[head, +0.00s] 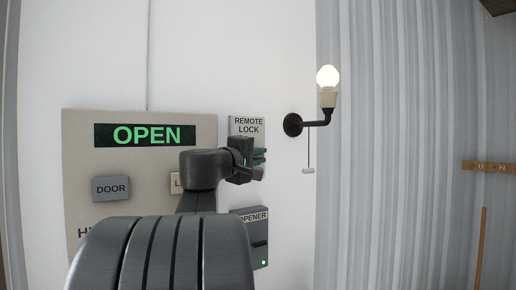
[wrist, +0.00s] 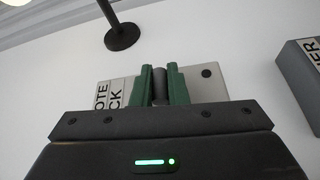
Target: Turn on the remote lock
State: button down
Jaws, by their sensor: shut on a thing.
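The remote lock (head: 247,125) is a light grey wall box labelled "REMOTE LOCK". My arm hides its lower part in the head view. In the wrist view the remote lock (wrist: 212,82) lies behind my fingers, turned sideways. My gripper (head: 260,157) is at the lower part of the box. In the wrist view the green fingers of my gripper (wrist: 161,84) are closed around a dark grey switch lever (wrist: 160,86) on the box. Which way the lever is set cannot be told, and no lit lamp shows on the visible part of the box.
A large panel (head: 140,128) with a green "OPEN" display and a "DOOR" button (head: 111,189) is at left. An opener box (head: 252,232) with a green lamp is just below my gripper. A wall lamp (head: 327,88) with a pull cord (head: 308,150) is at right.

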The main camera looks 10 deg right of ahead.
jog(key=r+n+p, duration=0.1)
jog(key=n+p, duration=0.1)
jog(key=p, duration=0.2)
jog(key=shift+w+r+n+g+y, duration=0.1)
jog(key=shift+r+n+g+y, duration=0.3)
jog(key=shift+w+n+p, duration=0.1)
jog(key=shift+n+p, duration=0.5)
jog(key=shift+p, duration=0.5)
jog(key=c, duration=1.4)
grip_release()
jog(key=shift+a+f, duration=0.1)
jog(key=shift+c, duration=0.2)
jog(key=b+v, duration=0.2)
jog(key=v, duration=1.1)
jog(key=shift+s+a+r+b, duration=0.25)
jog(key=shift+s+r+b, duration=0.05)
jog(key=shift+b, duration=0.05)
jog(key=shift+y, duration=0.3)
